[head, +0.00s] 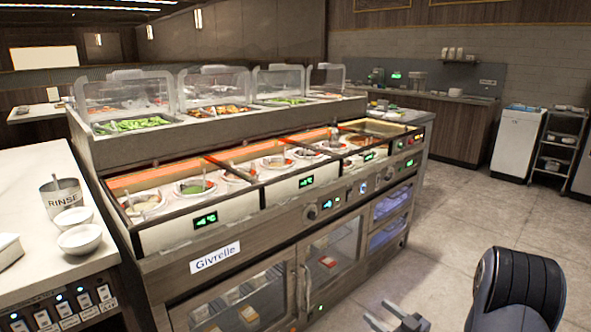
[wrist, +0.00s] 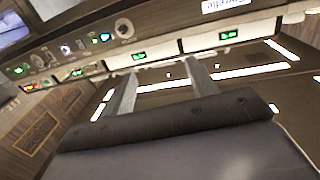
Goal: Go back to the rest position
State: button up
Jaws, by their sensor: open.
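My gripper (head: 398,317) is at the bottom edge of the head view, in front of the counter and apart from it. In the wrist view its two grey fingers (wrist: 164,82) stand apart with nothing between them. The sauce counter (head: 215,262), labelled Givrelle, holds a row of wells with several bowls of sauce, some with spoons in them. The counter's front with green displays shows at the top of the wrist view (wrist: 172,47), which looks upside down. Most of my gripper's lower part is cut off in the head view.
A white worktop (head: 30,180) at the left carries a RINSE container (head: 62,195) and white bowls (head: 78,238). Upper bins with clear lids (head: 125,88) stand behind the wells. Open tiled floor (head: 455,215) lies right of the counter. A shelf cart (head: 558,150) stands far right.

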jog(key=shift+s, duration=0.4)
jog(key=shift+d, duration=0.1)
